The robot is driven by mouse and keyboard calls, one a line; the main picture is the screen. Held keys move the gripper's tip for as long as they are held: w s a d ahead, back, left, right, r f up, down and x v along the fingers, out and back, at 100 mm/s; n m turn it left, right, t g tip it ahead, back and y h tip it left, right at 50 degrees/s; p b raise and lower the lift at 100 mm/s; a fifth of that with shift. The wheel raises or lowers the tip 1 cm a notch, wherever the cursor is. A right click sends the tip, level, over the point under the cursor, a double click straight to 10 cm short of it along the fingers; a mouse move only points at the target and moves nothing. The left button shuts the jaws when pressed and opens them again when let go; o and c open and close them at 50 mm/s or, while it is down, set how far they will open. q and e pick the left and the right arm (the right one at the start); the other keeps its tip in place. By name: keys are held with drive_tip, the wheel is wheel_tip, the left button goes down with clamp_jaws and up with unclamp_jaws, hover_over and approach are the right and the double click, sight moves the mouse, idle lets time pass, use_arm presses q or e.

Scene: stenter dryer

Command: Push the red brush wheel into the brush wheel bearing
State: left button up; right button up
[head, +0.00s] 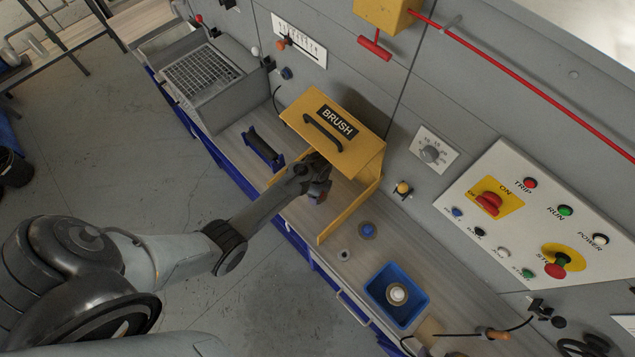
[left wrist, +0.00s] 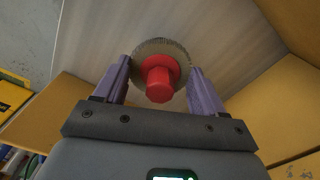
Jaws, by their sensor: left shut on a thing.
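The red brush wheel (left wrist: 160,80), a red hub with a grey bristle ring behind it, sits between the purple fingers of my left gripper (left wrist: 159,67) in the left wrist view. The gripper is shut on it. In the head view my left gripper (head: 318,189) is at the open front of the yellow housing (head: 356,208) marked BRUSH, under its top; a little red shows at the fingers. The brush wheel bearing cannot be made out; the housing and my arm hide the inside. My right gripper is not in view.
Yellow housing walls (left wrist: 50,112) stand on both sides in the left wrist view. On the bench, a blue tray (head: 377,284) with a pale round part stands right of the housing, near a small blue-topped part (head: 367,230). A dark-handled blue holder (head: 264,147) is to the left.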

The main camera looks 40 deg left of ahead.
use_arm(q)
drive_tip(key=shift+f, duration=0.45)
drive_tip(key=o, duration=1.1)
drive_tip(key=shift+r, duration=0.15)
drive_tip(key=shift+r, duration=3.6)
drive_tip(key=shift+s+r+n, duration=0.25)
drive_tip(key=shift+s+n, duration=0.15)
drive_tip(key=shift+s, duration=0.15)
drive_tip(key=s+d+r+n+t, duration=0.1)
drive_tip(key=s+d+r+n, duration=0.1)
drive_tip(key=s+r, duration=0.4)
drive_tip(key=s+d+r+n+t, duration=0.1)
drive_tip(key=s+d+r+n, duration=0.2)
drive_tip(key=s+r+n, duration=0.2)
drive_tip(key=s+d+r+n+t+p, duration=0.1)
drive_tip(key=s+d+r+n, duration=0.2)
drive_tip(key=s+r, duration=0.4)
drive_tip(key=shift+s+r+n+t, duration=0.2)
drive_tip(key=shift+s+n+t, duration=0.1)
drive_tip(key=shift+s+n, duration=0.25)
